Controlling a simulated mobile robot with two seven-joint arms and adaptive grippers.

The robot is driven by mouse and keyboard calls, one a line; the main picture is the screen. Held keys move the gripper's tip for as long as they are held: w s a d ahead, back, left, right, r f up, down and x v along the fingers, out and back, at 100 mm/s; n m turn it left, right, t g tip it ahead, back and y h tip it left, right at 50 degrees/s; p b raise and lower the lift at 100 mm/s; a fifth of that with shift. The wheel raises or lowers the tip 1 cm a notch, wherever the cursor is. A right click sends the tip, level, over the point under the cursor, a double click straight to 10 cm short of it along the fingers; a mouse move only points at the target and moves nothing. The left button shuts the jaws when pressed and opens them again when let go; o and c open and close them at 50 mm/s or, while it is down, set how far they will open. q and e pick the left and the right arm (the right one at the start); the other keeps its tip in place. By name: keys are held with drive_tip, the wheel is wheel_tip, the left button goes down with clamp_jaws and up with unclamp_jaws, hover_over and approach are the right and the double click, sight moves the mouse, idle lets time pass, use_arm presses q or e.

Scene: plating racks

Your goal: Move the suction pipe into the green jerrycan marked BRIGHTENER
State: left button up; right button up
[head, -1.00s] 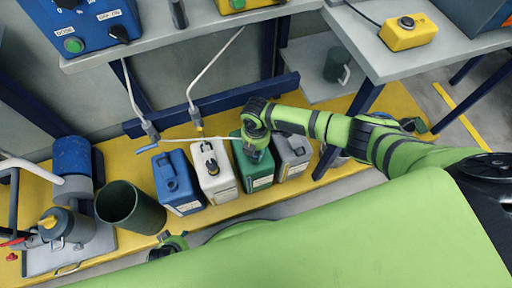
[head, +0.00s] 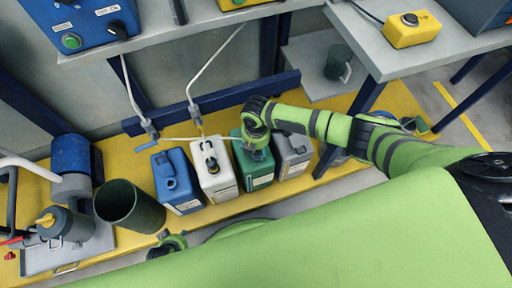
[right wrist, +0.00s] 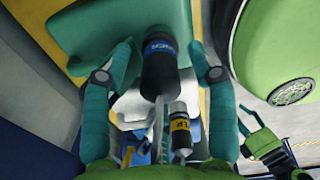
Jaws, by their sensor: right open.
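The green jerrycan (head: 258,178) stands in the row on the yellow platform; its marking is too small to read. My right gripper (head: 256,150) is over its top. In the right wrist view, the two fingers of the gripper (right wrist: 161,60) stand apart on either side of the suction pipe's black head with a blue band (right wrist: 160,68). The fingers show gaps to it. The head is at the top of the green jerrycan (right wrist: 125,22), and a pale hose runs from it; its lower end is hidden. My left gripper (head: 170,243) shows small at the lower edge, jaws unclear.
A white jerrycan (head: 220,186) and a blue one (head: 184,200) stand to the left, a grey one (head: 293,158) to the right. A black head with a yellow band (right wrist: 180,127) is by the white can. A dark green bin (head: 130,212) stands further left.

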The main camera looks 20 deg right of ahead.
wheel_tip(320, 180, up, 8)
drive_tip(key=shift+f, duration=0.2)
idle(0.6)
